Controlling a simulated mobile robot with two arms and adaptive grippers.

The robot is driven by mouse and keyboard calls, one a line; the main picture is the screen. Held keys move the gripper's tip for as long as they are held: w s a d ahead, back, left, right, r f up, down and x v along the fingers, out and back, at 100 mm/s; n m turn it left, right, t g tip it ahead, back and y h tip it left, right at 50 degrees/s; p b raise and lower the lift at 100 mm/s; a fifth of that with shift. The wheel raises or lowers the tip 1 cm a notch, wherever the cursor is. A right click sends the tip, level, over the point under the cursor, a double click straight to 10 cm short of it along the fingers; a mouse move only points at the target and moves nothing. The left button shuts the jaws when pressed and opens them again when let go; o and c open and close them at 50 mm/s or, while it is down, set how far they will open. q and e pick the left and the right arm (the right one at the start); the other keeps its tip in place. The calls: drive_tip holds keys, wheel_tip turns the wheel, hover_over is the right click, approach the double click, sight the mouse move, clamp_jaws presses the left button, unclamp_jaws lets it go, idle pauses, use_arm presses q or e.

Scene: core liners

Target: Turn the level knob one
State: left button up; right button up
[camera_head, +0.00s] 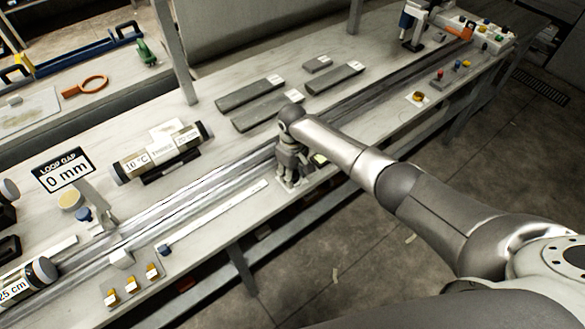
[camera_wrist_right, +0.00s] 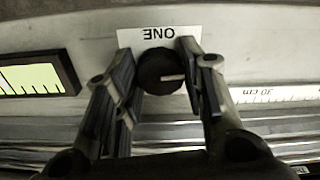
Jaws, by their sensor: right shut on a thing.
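The level knob one (camera_wrist_right: 160,72) is a round black knob with a pale pointer line, seen in the right wrist view below an upside-down label (camera_wrist_right: 160,43) reading "ONE". My right gripper (camera_wrist_right: 160,75) has a finger on each side of the knob and is shut on it. In the head view my right gripper (camera_head: 290,170) reaches down at the front edge of the bench, and its wrist and fingers hide the knob. A green-lit level gauge (camera_wrist_right: 35,78) with dark tick marks sits beside the knob. My left gripper is not in view.
A long rail (camera_head: 180,205) runs along the bench behind the knob. Grey core pieces (camera_head: 250,93) lie behind it.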

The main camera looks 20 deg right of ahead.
drive_tip(key=shift+r+m+p, duration=0.1)
drive_tip(key=shift+m+p, duration=0.25)
drive_tip(key=shift+m, duration=0.45)
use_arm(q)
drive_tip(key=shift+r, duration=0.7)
use_arm(e)
drive_tip(key=o, duration=1)
wheel_tip(320, 180, up, 12)
